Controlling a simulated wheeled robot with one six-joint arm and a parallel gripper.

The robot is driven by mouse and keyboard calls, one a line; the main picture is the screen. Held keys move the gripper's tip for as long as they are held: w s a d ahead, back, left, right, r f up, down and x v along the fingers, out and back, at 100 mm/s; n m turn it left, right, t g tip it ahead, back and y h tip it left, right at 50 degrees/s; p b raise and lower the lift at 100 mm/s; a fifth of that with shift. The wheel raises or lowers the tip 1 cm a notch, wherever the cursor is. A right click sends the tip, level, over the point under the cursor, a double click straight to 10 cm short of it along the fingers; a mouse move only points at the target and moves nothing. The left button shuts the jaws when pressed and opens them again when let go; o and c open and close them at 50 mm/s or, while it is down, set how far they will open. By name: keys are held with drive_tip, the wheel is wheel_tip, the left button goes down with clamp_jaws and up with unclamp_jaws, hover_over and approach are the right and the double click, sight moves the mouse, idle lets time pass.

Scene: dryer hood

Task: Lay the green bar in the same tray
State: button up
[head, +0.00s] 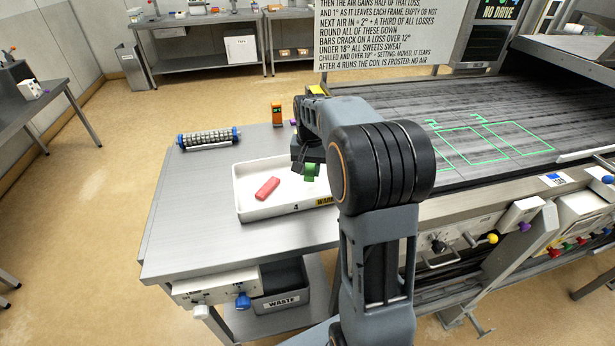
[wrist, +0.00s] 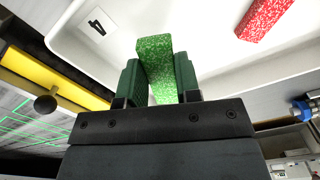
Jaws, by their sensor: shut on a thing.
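The green bar (wrist: 156,62) is speckled and is clamped between the two fingers of my gripper (wrist: 158,80) in the wrist view. In the head view the green bar (head: 309,171) shows below my gripper (head: 308,168), over the right part of the white tray (head: 247,206). A red bar (head: 267,188) lies in the left part of that tray, and it also shows at the upper right of the wrist view (wrist: 262,18). I cannot tell whether the green bar touches the tray floor. My arm hides the tray's right end.
The tray stands on a steel table (head: 182,220). A ribbed roller (head: 208,138) with blue ends and an orange device (head: 277,114) stand behind it. A dark belt (head: 500,120) with green outlines is to the right.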

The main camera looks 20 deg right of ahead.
sight(307, 185)
drive_tip(key=shift+w+a+f, duration=0.2)
drive_tip(key=shift+w+f, duration=0.05)
drive_tip(key=shift+f, duration=0.2)
drive_tip(key=shift+w+a+f, duration=0.1)
drive_tip(key=shift+w+f, duration=0.1)
drive_tip(key=shift+f, duration=1.5)
drive_tip(key=shift+f, duration=0.2)
drive_tip(key=o, duration=0.9)
drive_tip(key=shift+r, duration=0.1)
